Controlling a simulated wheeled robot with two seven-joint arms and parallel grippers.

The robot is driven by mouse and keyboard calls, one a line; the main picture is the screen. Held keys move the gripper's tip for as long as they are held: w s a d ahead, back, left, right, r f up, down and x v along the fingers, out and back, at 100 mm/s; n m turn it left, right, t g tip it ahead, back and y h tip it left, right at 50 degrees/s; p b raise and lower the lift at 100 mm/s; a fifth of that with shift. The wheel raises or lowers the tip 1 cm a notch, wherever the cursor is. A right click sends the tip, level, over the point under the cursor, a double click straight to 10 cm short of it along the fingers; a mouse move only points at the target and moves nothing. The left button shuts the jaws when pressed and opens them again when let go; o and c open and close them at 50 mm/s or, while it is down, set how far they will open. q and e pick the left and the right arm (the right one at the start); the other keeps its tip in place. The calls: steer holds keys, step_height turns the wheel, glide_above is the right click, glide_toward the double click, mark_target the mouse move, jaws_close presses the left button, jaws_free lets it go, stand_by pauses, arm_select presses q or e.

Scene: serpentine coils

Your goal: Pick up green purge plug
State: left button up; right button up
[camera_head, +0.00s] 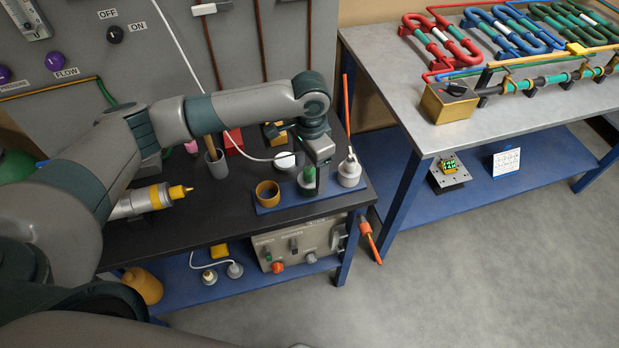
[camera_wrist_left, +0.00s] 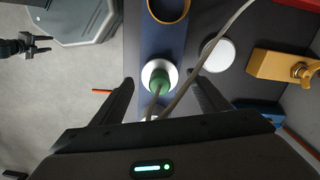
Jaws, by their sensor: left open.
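The green purge plug (camera_head: 306,179) stands upright in a pale round fitting on a blue tray (camera_head: 268,209) at the workbench's right front. In the left wrist view the green plug (camera_wrist_left: 159,81) shows from above, ringed in white, with a thin cable crossing over it. My left gripper (camera_head: 320,187) points down at the plug and partly hides it in the head view. Its fingers (camera_wrist_left: 162,84) are open and appear on either side of the plug, with visible gaps. A dark two-pronged part (camera_wrist_left: 28,46), perhaps my right gripper, is small at the wrist view's left.
A brass cup (camera_head: 267,192) and a white bottle-like fitting (camera_head: 349,172) stand close on either side of the plug. A white disc (camera_head: 285,161) with a cable lies behind. A yellow-tipped tool (camera_head: 155,198) lies left. A second table (camera_head: 440,130) with coils is at right.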

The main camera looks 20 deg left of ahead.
mark_target(311, 170)
arm_select(q)
steer(key=shift+c, duration=0.4)
steer(key=c, duration=1.2)
steer(key=shift+r, duration=0.1)
steer(key=shift+w+r, duration=0.1)
steer(key=shift+r, duration=0.3)
step_height(311, 170, up, 3)
steer(key=shift+d+r+b, duration=0.1)
steer(key=shift+r+b, duration=0.05)
steer(key=shift+b, duration=0.8)
steer(key=s+d+r+b, duration=0.2)
steer(key=d+r, duration=0.4)
steer(key=d, duration=0.5)
steer(key=shift+d+r+b, duration=0.2)
steer(key=shift+r+b, duration=0.15)
steer(key=shift+r, duration=0.05)
steer(key=shift+f, duration=0.1)
